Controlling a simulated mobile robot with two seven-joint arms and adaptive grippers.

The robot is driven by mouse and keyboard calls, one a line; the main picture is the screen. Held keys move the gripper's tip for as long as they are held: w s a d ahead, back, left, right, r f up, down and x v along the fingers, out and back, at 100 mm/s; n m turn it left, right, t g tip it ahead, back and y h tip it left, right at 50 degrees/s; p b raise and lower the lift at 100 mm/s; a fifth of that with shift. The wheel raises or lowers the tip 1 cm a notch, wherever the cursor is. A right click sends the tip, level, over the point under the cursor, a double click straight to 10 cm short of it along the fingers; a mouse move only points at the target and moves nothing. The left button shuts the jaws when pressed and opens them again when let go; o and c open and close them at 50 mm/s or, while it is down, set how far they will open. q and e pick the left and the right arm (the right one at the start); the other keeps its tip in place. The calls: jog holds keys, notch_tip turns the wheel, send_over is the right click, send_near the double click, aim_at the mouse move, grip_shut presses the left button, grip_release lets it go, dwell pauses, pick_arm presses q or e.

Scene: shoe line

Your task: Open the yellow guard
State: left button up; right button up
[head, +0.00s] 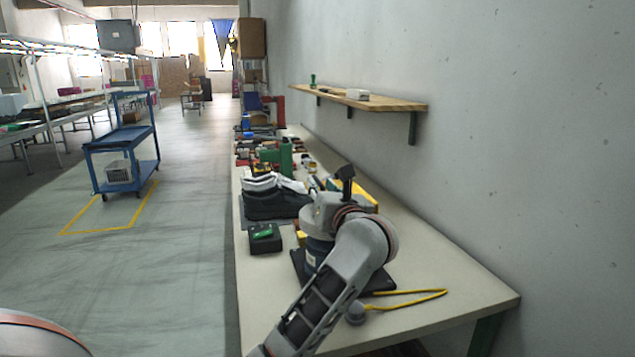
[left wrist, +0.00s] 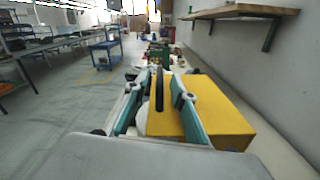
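The yellow guard (left wrist: 216,108) fills the middle right of the left wrist view as a box-like yellow block. In the head view a strip of the yellow guard (head: 358,195) shows behind my wrist; the rest is hidden. A thin black upright bar (left wrist: 159,92), perhaps its handle, stands at its left side. My left gripper (left wrist: 158,82) has its two teal fingers apart, one on each side of the bar, with gaps visible. In the head view my left gripper (head: 322,208) is over the bench, its fingertips mostly hidden. My right gripper is not in view.
Dark shoes (head: 275,205) and a black box with a green button (head: 265,237) are on the bench (head: 440,275). A yellow cable (head: 410,293) lies at the near right. A wooden shelf (head: 385,103) juts from the right wall. A blue cart (head: 122,150) stands on the floor left.

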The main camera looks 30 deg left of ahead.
aim_at(314, 177)
pick_arm(q)
jog(key=shift+x, duration=1.8)
